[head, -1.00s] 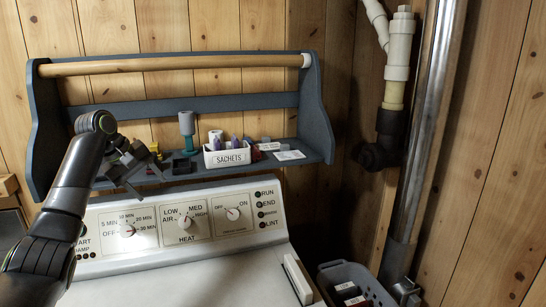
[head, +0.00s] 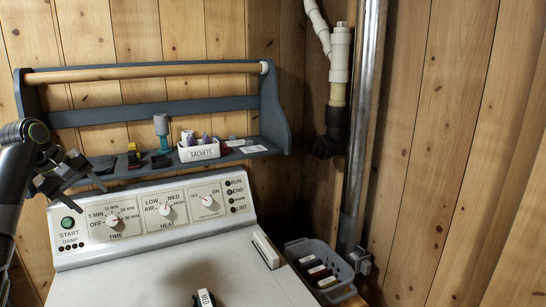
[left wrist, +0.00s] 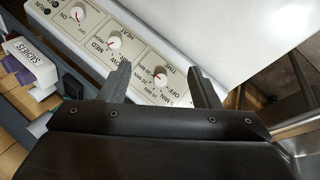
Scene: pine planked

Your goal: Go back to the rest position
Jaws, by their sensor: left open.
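My left gripper (head: 88,172) is at the left edge of the head view, in front of the shelf's left part and above the dryer's control panel. Its jaws are open with nothing between them. In the left wrist view the two fingers of the left gripper (left wrist: 158,72) stand apart over the dryer panel (left wrist: 140,45). My right gripper is in neither view.
A blue-grey shelf (head: 150,112) holds a white SACHETS box (head: 199,151), a teal-grey stand (head: 161,130) and small items. The dryer (head: 150,280) carries a black white-labelled item (head: 205,298). A grey basket (head: 335,290) and metal pipe (head: 362,130) are right.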

